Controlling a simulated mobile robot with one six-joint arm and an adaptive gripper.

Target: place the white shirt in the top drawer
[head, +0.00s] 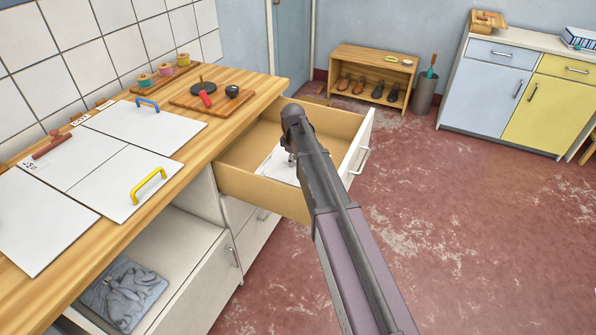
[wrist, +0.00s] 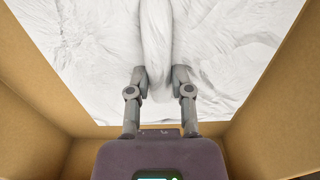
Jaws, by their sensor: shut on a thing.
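The top drawer (head: 240,182) is pulled out from the wooden counter, and its white front with a handle faces right. The white shirt (head: 279,168) lies inside it, partly hidden by my arm in the head view. In the wrist view the white shirt (wrist: 230,50) spreads between the drawer's brown walls (wrist: 40,80). My gripper (wrist: 159,80) points down into the drawer and is shut on a raised fold of the shirt. In the head view the fingers are mostly hidden behind my arm.
A lower drawer (head: 190,285) is open, with a blue-grey garment (head: 124,292) in it. A shoe rack (head: 372,75), a bin (head: 424,96) and cabinets stand beyond. The red floor at right is clear.

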